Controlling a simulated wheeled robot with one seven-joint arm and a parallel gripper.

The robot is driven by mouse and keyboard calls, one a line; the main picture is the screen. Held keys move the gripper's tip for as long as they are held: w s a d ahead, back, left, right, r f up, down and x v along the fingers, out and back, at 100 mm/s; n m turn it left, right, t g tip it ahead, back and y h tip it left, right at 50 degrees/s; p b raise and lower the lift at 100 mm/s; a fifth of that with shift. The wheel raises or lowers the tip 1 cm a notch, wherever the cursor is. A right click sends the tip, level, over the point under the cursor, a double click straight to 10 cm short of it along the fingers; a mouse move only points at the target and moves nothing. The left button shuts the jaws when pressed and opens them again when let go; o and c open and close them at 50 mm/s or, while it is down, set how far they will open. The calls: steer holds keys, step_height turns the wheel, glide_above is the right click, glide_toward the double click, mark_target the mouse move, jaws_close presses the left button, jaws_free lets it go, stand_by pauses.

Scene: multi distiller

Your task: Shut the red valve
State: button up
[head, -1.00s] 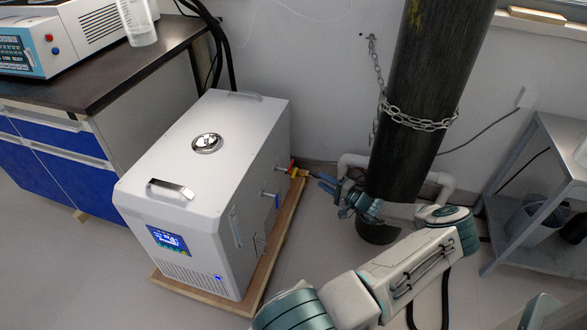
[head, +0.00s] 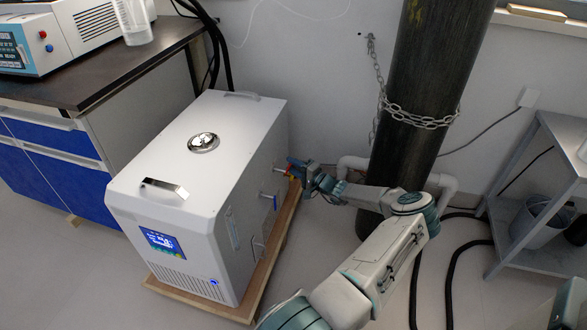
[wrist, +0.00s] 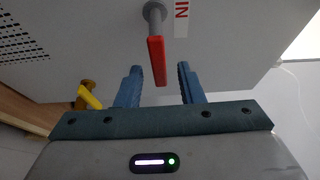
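The red valve handle (wrist: 156,62) hangs from a grey round stem on the chiller's side in the wrist view, beside a label with red "IN" lettering (wrist: 181,14). My gripper (wrist: 160,68) is open, with its two blue fingers spread left and right of the handle's lower end. No finger appears to touch the handle. In the head view my gripper (head: 294,166) is up against the far right side of the white chiller (head: 165,150), and its fingers partly hide the red handle there.
A yellow handle (wrist: 90,97) on a brass fitting is left of my fingers. A blue-handled valve (head: 275,202) is on the same chiller side. A chained black gas cylinder (head: 425,95) stands behind my arm. A grey shelf (head: 540,200) is at the right.

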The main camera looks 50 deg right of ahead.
jaws_close()
steer(key=shift+p, duration=0.35)
steer(key=a+f+m+g+y, duration=0.1)
steer(key=m+g, duration=0.1)
steer(key=m, duration=0.2)
steer(key=s+a+f+m+g+y+p, duration=0.1)
steer(key=m+g+y, duration=0.1)
steer(key=m, duration=0.3)
steer(key=a+f+m+g+y+p, duration=0.1)
steer(key=m+g, duration=0.1)
steer(key=m, duration=0.2)
steer(key=shift+s+f, duration=0.25)
steer(key=shift+s, duration=0.05)
stand_by(0.3)
steer(key=shift+m+y, duration=0.3)
stand_by(0.3)
